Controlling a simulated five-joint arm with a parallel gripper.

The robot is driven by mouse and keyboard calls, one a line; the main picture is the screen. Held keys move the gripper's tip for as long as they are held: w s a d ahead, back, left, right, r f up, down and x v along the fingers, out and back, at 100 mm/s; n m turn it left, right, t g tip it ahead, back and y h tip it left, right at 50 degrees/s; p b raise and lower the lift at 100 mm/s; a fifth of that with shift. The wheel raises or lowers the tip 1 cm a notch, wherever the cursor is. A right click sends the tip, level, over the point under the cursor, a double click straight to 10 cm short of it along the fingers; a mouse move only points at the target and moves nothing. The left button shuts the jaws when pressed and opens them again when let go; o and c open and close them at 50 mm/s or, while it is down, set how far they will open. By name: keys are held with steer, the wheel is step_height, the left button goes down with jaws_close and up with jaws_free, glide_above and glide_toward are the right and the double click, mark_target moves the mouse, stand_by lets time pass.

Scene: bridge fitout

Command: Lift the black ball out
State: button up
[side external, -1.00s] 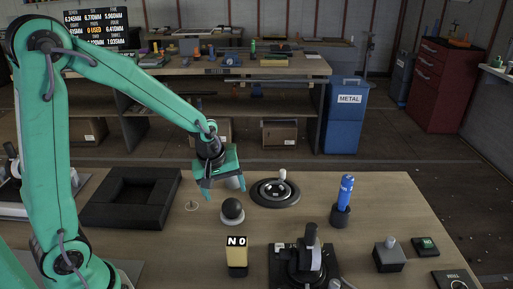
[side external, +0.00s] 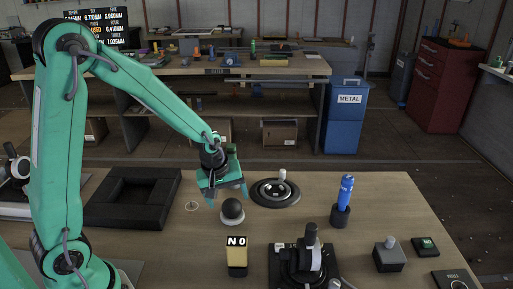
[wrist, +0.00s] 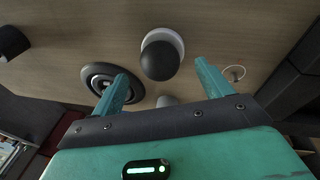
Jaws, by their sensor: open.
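The black ball (side external: 232,206) sits in a pale, low round holder (side external: 232,221) on the wooden table. In the wrist view the ball (wrist: 160,61) shows beyond and between the two green fingertips, with the pale holder (wrist: 168,34) partly hidden behind it. My gripper (side external: 228,195) is open and empty, just above and behind the ball in the side view. The fingers (wrist: 160,80) stand well apart in the wrist view, one on each side of the ball's line, and do not appear to touch it.
A round black dial with a white knob (side external: 283,176) is close behind the ball. A blue cylinder in a black holder (side external: 346,188) stands right. A yellow-black NO block (side external: 237,262) and a lever unit (side external: 310,256) are in front. A black square tray (side external: 118,214) lies left.

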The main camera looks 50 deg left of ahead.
mark_target(230, 201)
steer(key=shift+x, duration=2.2)
steer(key=shift+c, duration=0.5)
steer(key=c, duration=1)
